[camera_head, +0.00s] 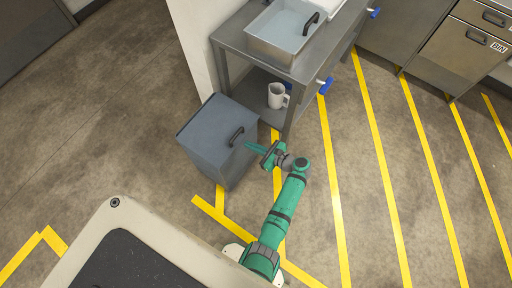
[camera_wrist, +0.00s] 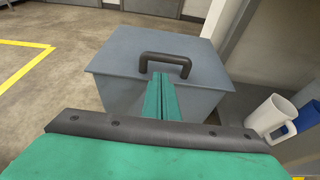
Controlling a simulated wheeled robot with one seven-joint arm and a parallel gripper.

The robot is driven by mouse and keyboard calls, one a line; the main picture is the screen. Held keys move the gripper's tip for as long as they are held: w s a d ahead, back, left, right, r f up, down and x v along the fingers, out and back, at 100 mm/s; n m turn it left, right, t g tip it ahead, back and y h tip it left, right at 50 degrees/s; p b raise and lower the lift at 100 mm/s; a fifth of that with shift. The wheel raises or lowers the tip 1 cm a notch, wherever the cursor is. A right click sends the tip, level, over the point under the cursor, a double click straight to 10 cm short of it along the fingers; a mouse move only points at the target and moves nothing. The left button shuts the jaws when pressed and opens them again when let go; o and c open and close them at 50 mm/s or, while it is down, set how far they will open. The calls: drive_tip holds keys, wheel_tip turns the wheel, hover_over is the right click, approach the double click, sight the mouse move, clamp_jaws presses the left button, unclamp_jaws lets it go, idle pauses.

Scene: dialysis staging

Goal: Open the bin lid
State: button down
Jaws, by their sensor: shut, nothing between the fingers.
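A blue-grey bin (camera_head: 207,160) stands on the floor beside the steel table, its flat lid (camera_head: 205,125) shut. A dark bar handle (camera_head: 236,136) sits near the lid's edge facing my gripper. My gripper (camera_head: 250,145) is shut and empty, just beside the handle. In the wrist view the gripper (camera_wrist: 168,78) points at the bin, with its fingertips just below the handle (camera_wrist: 165,62) in the picture. The lid (camera_wrist: 150,48) lies flat there too. I cannot tell whether the fingertips touch the handle. The fingers hide part of the bin's front.
A steel table (camera_head: 240,48) with a basin (camera_head: 284,30) on top stands behind and right of the bin. A white mug (camera_head: 277,96) is on its lower shelf, close to the bin. Steel cabinets (camera_head: 455,42) are at top right. Striped floor to the right is clear.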

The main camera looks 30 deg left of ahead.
drive_tip(key=shift+x, duration=2.45)
drive_tip(key=shift+w, duration=0.1)
